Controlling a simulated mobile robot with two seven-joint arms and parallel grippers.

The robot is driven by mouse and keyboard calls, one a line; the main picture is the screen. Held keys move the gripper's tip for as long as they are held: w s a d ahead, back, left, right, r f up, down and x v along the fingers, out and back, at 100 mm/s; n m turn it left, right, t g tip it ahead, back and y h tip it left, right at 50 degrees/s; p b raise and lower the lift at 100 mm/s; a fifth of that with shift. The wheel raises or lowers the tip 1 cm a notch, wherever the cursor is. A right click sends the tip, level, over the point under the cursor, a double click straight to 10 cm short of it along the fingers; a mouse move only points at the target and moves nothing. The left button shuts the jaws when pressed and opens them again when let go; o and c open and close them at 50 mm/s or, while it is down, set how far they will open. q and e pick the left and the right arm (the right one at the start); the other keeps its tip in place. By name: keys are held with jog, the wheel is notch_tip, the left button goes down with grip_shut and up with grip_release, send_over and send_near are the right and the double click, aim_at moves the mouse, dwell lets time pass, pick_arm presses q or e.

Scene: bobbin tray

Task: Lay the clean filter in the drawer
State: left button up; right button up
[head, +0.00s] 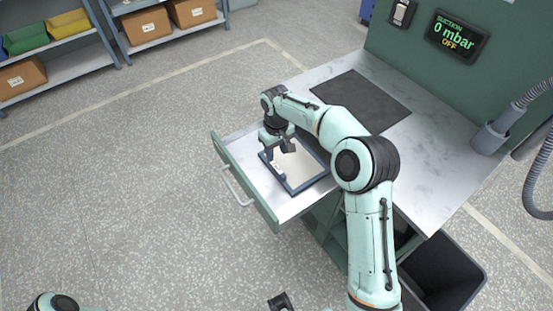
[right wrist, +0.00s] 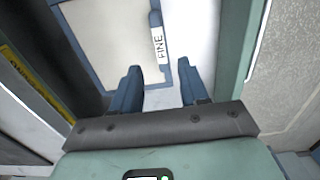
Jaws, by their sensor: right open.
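The filter (head: 308,166) has a pale panel, a dark blue frame and a white label. It lies in the open drawer (head: 241,154), apparently flat on the drawer's light floor. In the right wrist view the filter (right wrist: 105,35) shows its pale panel and a label reading FINE. My right gripper (head: 282,148) is over the filter's far-left part and hides some of it. Its two fingers (right wrist: 160,68) are apart near the labelled edge of the frame, with nothing gripped between them.
The drawer's green front with its handle (head: 235,187) faces left. A metal worktop (head: 415,160) with a dark mat (head: 360,100) lies to the right. A dark bin (head: 440,275) stands below it. A display (head: 457,36) reads 0 mbar, OFF. The floor on the left is clear.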

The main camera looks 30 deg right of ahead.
notch_tip(320, 180, up, 4)
jog(key=shift+f, duration=0.1)
dwell(0.5)
